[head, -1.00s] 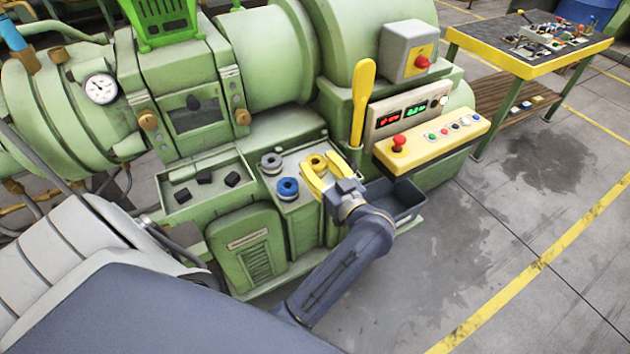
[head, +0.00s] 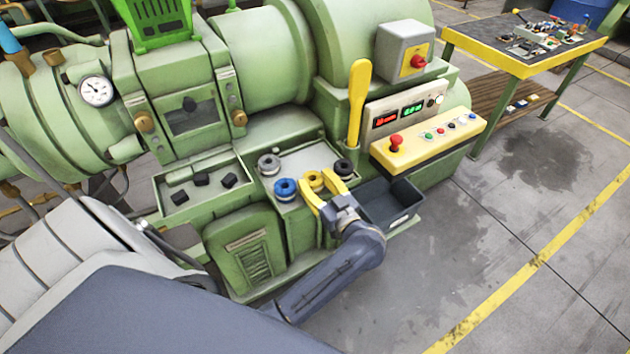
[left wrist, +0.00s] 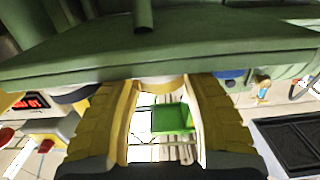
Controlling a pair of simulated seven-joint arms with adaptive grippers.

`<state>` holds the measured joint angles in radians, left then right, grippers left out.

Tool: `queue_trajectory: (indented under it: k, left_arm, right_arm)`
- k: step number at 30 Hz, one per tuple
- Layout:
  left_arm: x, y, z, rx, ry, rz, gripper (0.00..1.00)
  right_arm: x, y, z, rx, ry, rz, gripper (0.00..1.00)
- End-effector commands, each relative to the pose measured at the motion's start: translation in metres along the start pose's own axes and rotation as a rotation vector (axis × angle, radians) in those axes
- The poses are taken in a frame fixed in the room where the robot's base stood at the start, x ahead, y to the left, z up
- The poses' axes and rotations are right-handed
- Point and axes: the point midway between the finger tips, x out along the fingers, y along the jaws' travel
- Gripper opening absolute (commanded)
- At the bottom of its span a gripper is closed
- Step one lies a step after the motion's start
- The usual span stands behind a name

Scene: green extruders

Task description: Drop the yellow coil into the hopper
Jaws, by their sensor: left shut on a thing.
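The yellow coil (head: 314,180) is between the yellow fingertips of my left gripper (head: 319,187), which is shut on it. It sits over the pale tray top (head: 309,160) of the machine; I cannot tell whether it touches the tray. In the left wrist view, part of the coil (left wrist: 160,83) shows between the tips of my left gripper (left wrist: 160,90). The bright green hopper (head: 154,22) stands on top of the machine at the upper left, cut by the frame edge. My right gripper is not in view.
A blue coil (head: 285,188), a grey coil (head: 269,164) and a black coil (head: 343,167) stand around the held coil. A yellow upright lever (head: 358,100) and a control panel (head: 430,138) are to the right. A dark bin (head: 388,205) is beside the gripper.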

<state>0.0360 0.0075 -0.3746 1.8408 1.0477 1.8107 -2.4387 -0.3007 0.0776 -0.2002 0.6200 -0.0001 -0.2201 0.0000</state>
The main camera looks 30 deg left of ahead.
Motion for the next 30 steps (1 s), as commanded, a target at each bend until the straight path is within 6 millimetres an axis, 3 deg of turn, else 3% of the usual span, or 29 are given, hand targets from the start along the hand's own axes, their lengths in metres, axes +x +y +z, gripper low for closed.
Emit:
queue_trajectory:
  k: [1,2,4,14,30]
  left_arm:
    - [0.000,0.000,0.002,0.001,0.000,0.000,0.16]
    - [0.000,0.000,0.002,0.001,-0.001,0.000,0.52]
    - [0.000,0.000,0.002,0.001,0.000,0.000,0.60]
    - [0.000,0.000,-0.002,-0.001,0.001,0.001,0.60]
    - [-0.051,0.000,-0.002,0.000,-0.002,0.000,0.60]
  right_arm:
    - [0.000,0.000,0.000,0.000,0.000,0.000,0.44]
    - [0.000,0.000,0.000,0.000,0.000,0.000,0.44]
    - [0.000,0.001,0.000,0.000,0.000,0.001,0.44]
    - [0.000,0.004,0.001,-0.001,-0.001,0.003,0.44]
    - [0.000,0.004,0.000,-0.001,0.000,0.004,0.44]
